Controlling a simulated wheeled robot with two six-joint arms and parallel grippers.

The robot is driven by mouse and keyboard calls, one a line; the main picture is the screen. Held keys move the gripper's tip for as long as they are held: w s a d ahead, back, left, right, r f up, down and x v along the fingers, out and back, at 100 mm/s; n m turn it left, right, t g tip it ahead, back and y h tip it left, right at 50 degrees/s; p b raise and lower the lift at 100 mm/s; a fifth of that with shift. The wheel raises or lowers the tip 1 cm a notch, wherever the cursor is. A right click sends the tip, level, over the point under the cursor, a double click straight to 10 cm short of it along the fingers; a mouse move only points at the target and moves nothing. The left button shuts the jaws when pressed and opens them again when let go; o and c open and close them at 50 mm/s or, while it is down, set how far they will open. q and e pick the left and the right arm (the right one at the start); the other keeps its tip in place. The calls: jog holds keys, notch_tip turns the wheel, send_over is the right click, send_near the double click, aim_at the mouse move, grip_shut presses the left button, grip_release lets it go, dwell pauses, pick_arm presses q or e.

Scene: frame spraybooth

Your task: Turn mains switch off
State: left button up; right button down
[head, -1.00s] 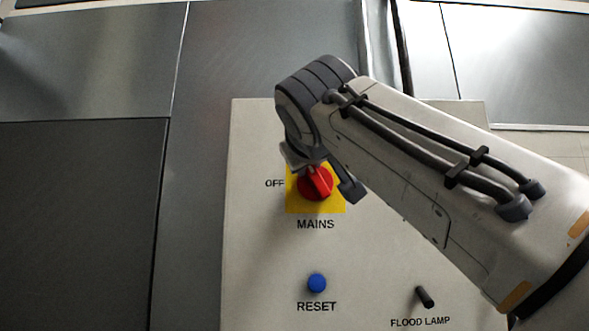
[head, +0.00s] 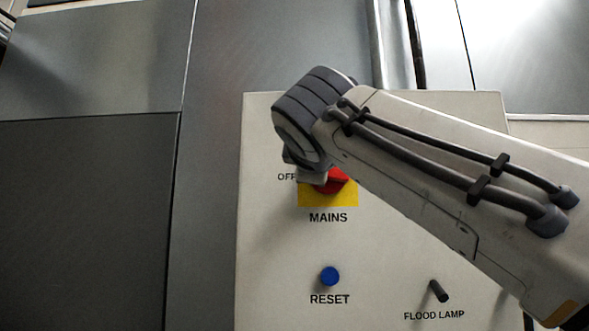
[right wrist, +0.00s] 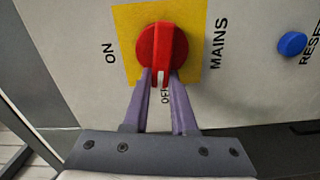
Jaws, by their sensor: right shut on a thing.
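The mains switch is a red rotary knob (head: 338,182) on a yellow plate (head: 330,199), mostly behind my right gripper (head: 314,174) in the head view. In the right wrist view the knob (right wrist: 150,45) shows clearly, with a raised bar across it. The white tip of the bar points at the "OFF" label, and "ON" stands to the left. My right gripper (right wrist: 160,80) is shut on the bar near its white end, one purple finger on each side. My left gripper is not in view.
The pale control panel (head: 270,240) also carries a blue reset button (head: 330,276) below the switch and a black flood lamp toggle (head: 438,291) at lower right. Dark metal panels (head: 90,220) lie to the left.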

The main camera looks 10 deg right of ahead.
jog(key=shift+f+n, duration=0.3)
jog(key=shift+n, duration=0.7)
jog(key=c, duration=0.7)
grip_release()
jog(key=shift+b+v, duration=1.75)
jog(key=shift+v, duration=3.5)
jog(key=shift+r, duration=0.1)
